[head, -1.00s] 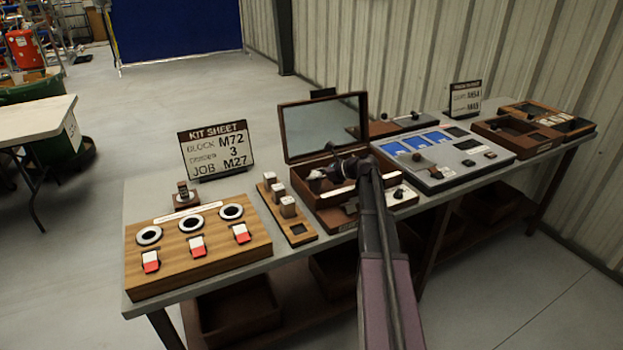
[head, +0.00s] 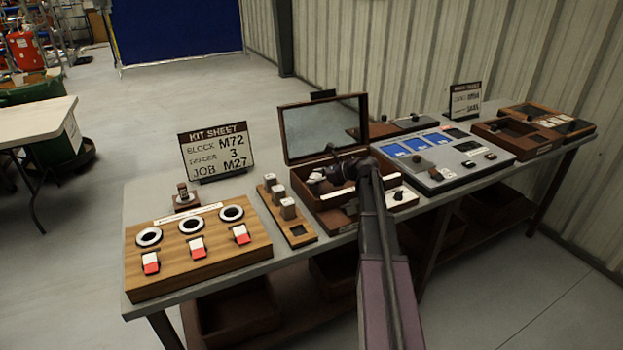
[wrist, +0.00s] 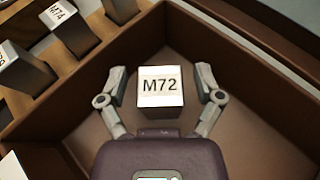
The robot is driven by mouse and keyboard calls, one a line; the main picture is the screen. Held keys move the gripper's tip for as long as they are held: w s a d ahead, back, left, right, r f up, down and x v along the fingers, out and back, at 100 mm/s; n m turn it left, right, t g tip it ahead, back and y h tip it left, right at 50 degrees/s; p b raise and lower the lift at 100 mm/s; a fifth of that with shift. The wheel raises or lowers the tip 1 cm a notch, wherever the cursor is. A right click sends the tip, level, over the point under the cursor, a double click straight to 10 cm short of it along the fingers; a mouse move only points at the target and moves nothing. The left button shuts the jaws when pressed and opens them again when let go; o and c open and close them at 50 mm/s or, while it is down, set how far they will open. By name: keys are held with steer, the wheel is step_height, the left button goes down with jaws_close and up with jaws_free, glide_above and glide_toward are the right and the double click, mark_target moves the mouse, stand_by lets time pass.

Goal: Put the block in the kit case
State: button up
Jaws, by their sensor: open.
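The metal block labelled M72 (wrist: 160,99) stands inside the open wooden kit case, label facing up, as the wrist view shows. The kit case (wrist: 245,75) has brown walls around it; in the head view the case (head: 338,219) stands mid-bench with its lid (head: 324,130) raised. My gripper (wrist: 160,88) is open, one finger on each side of the block with a small gap at both sides. In the head view my gripper (head: 322,172) is down in the case, and the arm partly hides the case. I cannot clearly make out the block there.
A rack (head: 299,238) with several blocks and one empty socket stands left of the case. A kit sheet (head: 216,150) reads block M72, job M27. A wooden switch panel (head: 198,283) is at the left, a grey panel (head: 450,178) at the right.

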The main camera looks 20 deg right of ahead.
steer(key=p+v, duration=0.4)
steer(key=v, duration=0.8)
stand_by(1.1)
steer(key=shift+s, duration=0.1)
